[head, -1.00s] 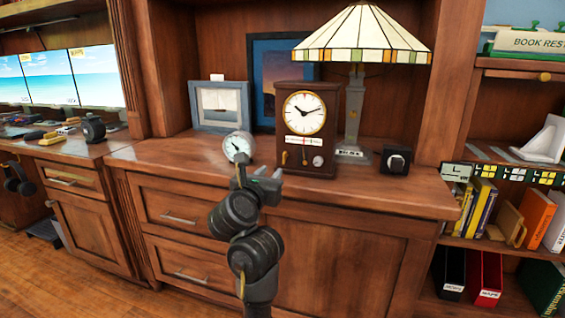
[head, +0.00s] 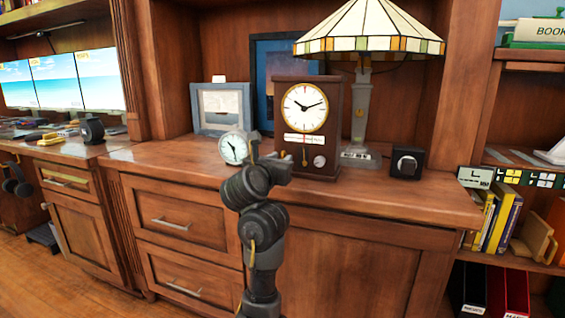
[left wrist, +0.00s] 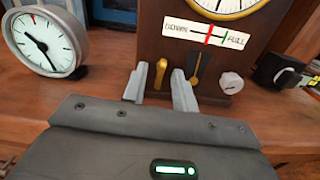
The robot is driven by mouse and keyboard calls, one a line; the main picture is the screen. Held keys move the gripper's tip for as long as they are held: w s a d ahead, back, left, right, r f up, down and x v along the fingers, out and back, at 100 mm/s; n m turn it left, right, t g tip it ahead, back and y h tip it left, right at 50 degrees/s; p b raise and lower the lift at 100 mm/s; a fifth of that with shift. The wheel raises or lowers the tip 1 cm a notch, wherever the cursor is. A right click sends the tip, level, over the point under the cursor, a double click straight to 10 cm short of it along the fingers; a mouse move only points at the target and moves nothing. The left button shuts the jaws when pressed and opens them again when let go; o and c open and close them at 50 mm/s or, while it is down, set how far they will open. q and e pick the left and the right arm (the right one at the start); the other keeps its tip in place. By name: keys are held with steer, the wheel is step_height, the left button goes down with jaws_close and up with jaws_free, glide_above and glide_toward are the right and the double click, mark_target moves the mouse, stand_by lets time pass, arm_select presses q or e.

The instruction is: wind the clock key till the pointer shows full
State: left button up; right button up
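The wooden clock (head: 325,92) stands on the cabinet top, its white dial facing me. In the left wrist view, its strip (left wrist: 186,30) reads DOWN at left and FULL at right. A red pointer (left wrist: 208,38) stands right of the strip's middle, left of a green mark. The brass key (left wrist: 160,73) is low on the clock's front, left of a dark slot with a brass pendulum (left wrist: 196,66). A pale round knob (left wrist: 231,82) is at right. My left gripper (left wrist: 160,85) is open, its fingers either side of the key; contact is not visible. My right gripper is out of view.
A round white dial clock (head: 234,148) stands close left of my left gripper. A stained-glass lamp (head: 359,112) and a black box with a knob (head: 407,162) are to the right. Picture frames stand behind. The cabinet top's front edge (head: 400,205) is below my wrist.

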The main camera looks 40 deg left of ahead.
arm_select(q)
jaws_close()
steer(key=shift+m, duration=0.3)
